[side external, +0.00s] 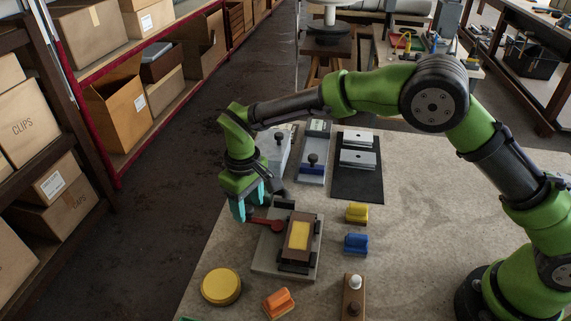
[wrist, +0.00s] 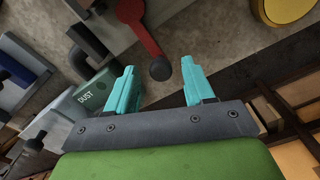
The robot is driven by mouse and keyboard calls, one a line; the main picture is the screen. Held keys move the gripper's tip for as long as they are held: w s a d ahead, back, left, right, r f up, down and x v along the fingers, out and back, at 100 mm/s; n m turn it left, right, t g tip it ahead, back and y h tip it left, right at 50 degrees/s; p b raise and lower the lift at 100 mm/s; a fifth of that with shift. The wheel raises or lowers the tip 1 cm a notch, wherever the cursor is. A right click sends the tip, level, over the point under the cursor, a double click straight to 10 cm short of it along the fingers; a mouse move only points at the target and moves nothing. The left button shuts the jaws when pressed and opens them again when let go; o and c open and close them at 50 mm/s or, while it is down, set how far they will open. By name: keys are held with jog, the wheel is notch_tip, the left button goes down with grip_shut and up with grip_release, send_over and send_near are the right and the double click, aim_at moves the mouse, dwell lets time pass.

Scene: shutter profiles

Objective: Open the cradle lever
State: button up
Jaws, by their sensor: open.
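The cradle (side external: 263,258) is a grey plate on the table, with a brown block with a yellow top (side external: 299,235) between black end pieces. The red cradle lever (side external: 264,222) sticks out from the cradle's left side, toward my gripper. In the wrist view, the lever (wrist: 140,27) ends in a dark round knob (wrist: 160,69). My gripper (side external: 246,206) points down beside the lever's outer end, its teal fingers apart and empty. In the wrist view, the knob shows between and just beyond the fingertips (wrist: 160,74); I see no contact.
A yellow disc (side external: 221,286) and an orange block (side external: 279,303) lie in front. Yellow (side external: 357,212) and blue (side external: 356,243) blocks sit to the right. Grey fixtures (side external: 313,165) and a black mat (side external: 346,186) stand behind. A green box marked DUST (wrist: 88,100) is near my fingers.

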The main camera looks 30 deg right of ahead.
notch_tip(320, 180, up, 17)
jog(key=shift+f, duration=0.2)
dwell(0.3)
jog(key=s+d+r+m+t+y, duration=0.2)
jog(key=s+d+m+t, duration=0.5)
jog(key=s+d, duration=1.5)
jog(key=shift+s+d+r+m, duration=0.2)
jog(key=shift+d+r+m, duration=0.45)
jog(key=shift+d, duration=0.3)
